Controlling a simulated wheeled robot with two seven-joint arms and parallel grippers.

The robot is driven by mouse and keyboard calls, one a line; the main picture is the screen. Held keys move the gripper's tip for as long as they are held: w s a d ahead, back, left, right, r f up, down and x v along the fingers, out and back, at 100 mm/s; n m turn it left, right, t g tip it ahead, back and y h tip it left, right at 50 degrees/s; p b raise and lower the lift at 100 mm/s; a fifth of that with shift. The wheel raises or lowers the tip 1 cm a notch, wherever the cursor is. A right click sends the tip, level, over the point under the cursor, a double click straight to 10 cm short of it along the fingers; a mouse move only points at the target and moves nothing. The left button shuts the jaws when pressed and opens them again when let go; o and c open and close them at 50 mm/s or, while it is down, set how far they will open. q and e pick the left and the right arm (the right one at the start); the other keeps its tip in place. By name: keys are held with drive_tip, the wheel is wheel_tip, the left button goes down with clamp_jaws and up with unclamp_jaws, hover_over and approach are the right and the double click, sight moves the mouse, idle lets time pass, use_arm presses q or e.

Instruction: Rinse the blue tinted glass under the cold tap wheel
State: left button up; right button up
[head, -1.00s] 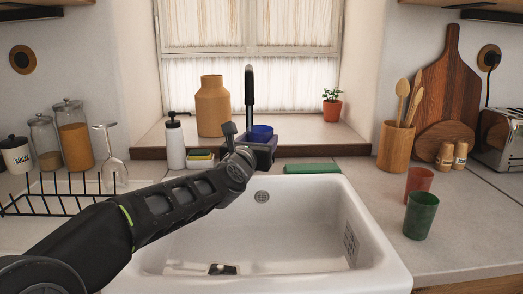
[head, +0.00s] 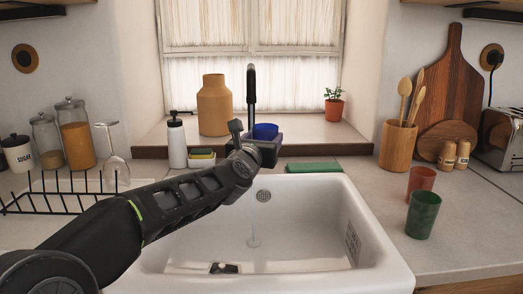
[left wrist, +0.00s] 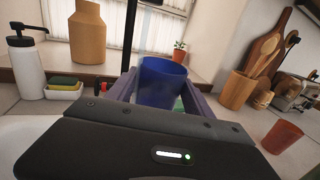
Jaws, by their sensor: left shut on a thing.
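The blue tinted glass (head: 265,130) is held by my left gripper (head: 264,143), whose two fingers stand on either side of it in the left wrist view (left wrist: 162,82). The glass looks upright with its rim up, close to the black tap (head: 251,85) at the back of the sink. A thin water stream (head: 253,215) falls into the sink (head: 300,245) below my wrist. My wrist hides the top of the stream; I cannot tell whether water touches the glass. A small red part (left wrist: 90,88) shows beside the left finger; the cold wheel is not clearly visible. My right gripper is out of view.
A soap bottle (head: 176,142) and a sponge holder (head: 202,160) stand left of the tap. A green cloth or pad (head: 313,167) lies on the rear edge. Red (head: 421,182) and green (head: 422,215) cups stand right of the sink. A wine glass (head: 112,150) is in the rack.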

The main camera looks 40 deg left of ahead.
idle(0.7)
use_arm(q)
drive_tip(key=shift+s+a+r+b, duration=0.1)
drive_tip(key=shift+s+a+b, duration=0.15)
drive_tip(key=shift+s+b, duration=0.2)
drive_tip(key=shift+w, duration=0.15)
idle(0.4)
drive_tip(key=shift+w+d, duration=0.35)
drive_tip(key=shift+w, duration=0.05)
idle(0.4)
drive_tip(key=shift+s+d+p, duration=0.35)
drive_tip(key=shift+s+d, duration=0.35)
drive_tip(key=shift+d, duration=0.2)
drive_tip(key=shift+s+d+p, duration=0.25)
drive_tip(key=shift+s+d, duration=0.6)
drive_tip(key=shift+d, duration=0.35)
drive_tip(key=shift+s+d+p, duration=0.25)
drive_tip(key=shift+s+d, duration=0.6)
drive_tip(key=shift+d, duration=0.3)
